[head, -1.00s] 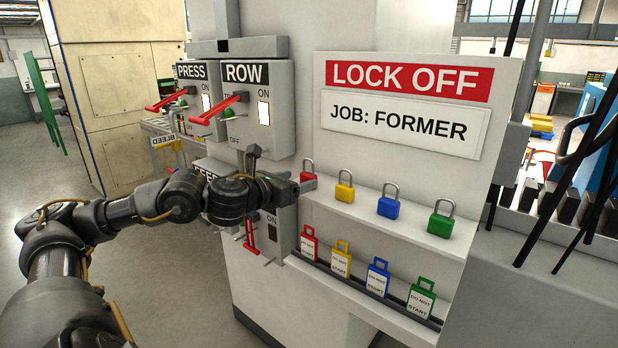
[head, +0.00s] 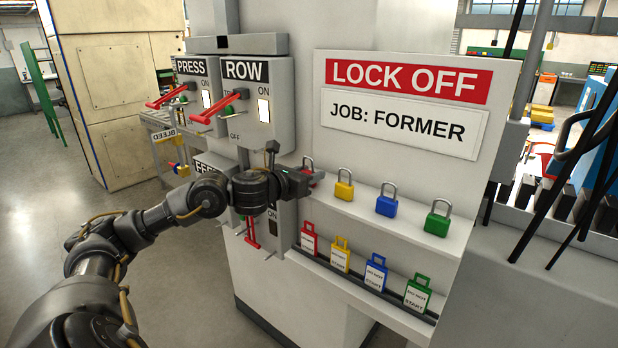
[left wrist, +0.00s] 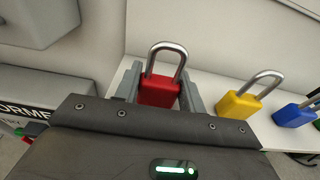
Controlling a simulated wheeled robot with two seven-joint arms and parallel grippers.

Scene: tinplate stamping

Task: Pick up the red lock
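The red lock (left wrist: 158,90) stands upright on the shelf, its steel shackle pointing up. In the left wrist view it sits between the two fingers of my left gripper (left wrist: 158,92), with one finger on each side of its body. The fingers look close to the lock's sides, but I cannot tell whether they touch it. In the head view the left gripper (head: 308,181) is at the left end of the shelf and covers most of the red lock; its shackle (head: 308,162) shows above. My right gripper is not in view.
A yellow lock (head: 344,186), a blue lock (head: 387,202) and a green lock (head: 438,219) stand to the right on the same shelf (head: 412,217). Coloured tags, including a red tag (head: 309,240), stand below. Switch boxes with red levers, such as the ROW box (head: 258,110), are left of the board.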

